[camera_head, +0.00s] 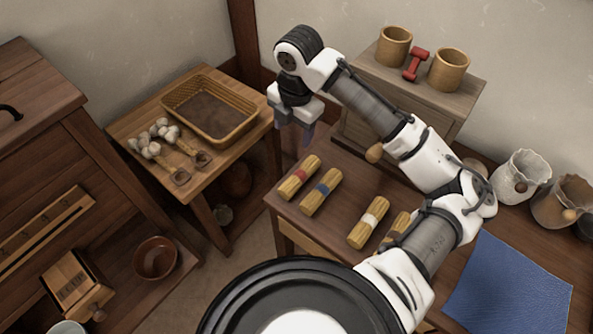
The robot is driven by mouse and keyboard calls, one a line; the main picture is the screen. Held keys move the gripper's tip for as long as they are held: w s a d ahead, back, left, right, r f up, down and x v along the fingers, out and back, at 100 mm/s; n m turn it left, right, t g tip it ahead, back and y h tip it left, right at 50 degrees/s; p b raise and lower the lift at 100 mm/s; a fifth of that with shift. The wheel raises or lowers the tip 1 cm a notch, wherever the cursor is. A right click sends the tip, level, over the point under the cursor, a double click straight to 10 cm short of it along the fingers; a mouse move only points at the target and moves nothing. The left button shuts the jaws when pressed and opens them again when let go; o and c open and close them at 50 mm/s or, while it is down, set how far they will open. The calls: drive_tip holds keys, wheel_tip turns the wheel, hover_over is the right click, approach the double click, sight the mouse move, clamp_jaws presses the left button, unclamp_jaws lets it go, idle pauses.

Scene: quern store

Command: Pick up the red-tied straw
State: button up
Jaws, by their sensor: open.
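The red-tied straw (299,177) is a short yellow bundle with a red band. It lies near the left end of the brown table (286,225). My gripper (307,137) hangs in the air above and behind the bundle, pointing down. It is open and apart from the straw. A blue-tied bundle (320,191) lies just to the right of the red-tied one. A white-tied bundle (368,222) lies farther right. Another bundle (394,232) is partly hidden by my arm.
A small cabinet (437,90) with two wooden cups and a red dumbbell-shaped thing stands behind. A blue cloth (510,287) and sacks (523,177) are at the right. A side table (217,168) holds a basket (210,108) and garlic (152,137).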

drive_tip(key=s+d+f, duration=0.1)
drive_tip(key=d, duration=0.2)
hover_over(304, 168)
drive_tip(key=shift+g+h, duration=0.3)
drive_tip(key=shift+g, duration=0.1)
drive_tip(key=f, duration=0.7)
drive_tip(key=shift+s+d+f+p, duration=0.1)
drive_tip(key=shift+s+f+p, duration=0.05)
drive_tip(key=shift+s+p, duration=0.15)
drive_tip(key=shift+w+f+p, duration=0.2)
drive_tip(key=shift+f+p, duration=0.45)
drive_tip(key=shift+f, duration=2.25)
drive_tip(key=c, duration=1.1)
